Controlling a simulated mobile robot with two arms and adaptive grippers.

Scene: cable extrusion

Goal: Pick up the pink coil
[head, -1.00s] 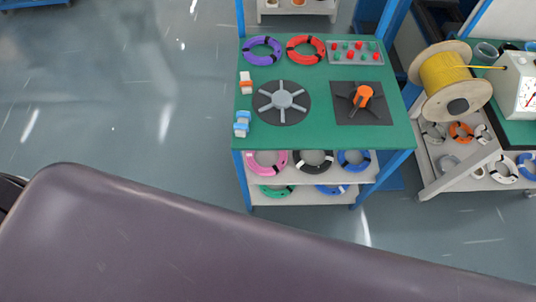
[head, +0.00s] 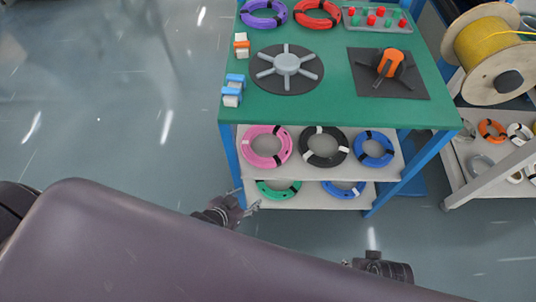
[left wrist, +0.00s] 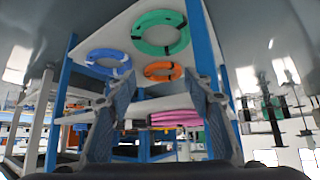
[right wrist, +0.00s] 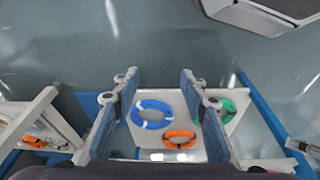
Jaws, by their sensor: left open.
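The pink coil (head: 284,151) lies at the left of the upper shelf under the green tabletop in the head view, beside a black coil (head: 343,146). My left gripper (head: 247,204) is open and empty, lower than the pink coil and in front of the shelves. In the left wrist view the pink coil (left wrist: 176,118) shows beyond the open fingers (left wrist: 158,80), apart from them. My right arm's end (head: 382,267) shows partly at the lower right of the head view. In the right wrist view my right gripper (right wrist: 160,80) has its fingers apart with nothing held.
A blue coil (head: 390,150) lies right of the black one. The lower shelf (head: 311,198) holds green and blue coils. The green tabletop (head: 335,105) overhangs the shelves, with blue legs (head: 228,150) at its corners. A spool rack stands right; the floor at left is clear.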

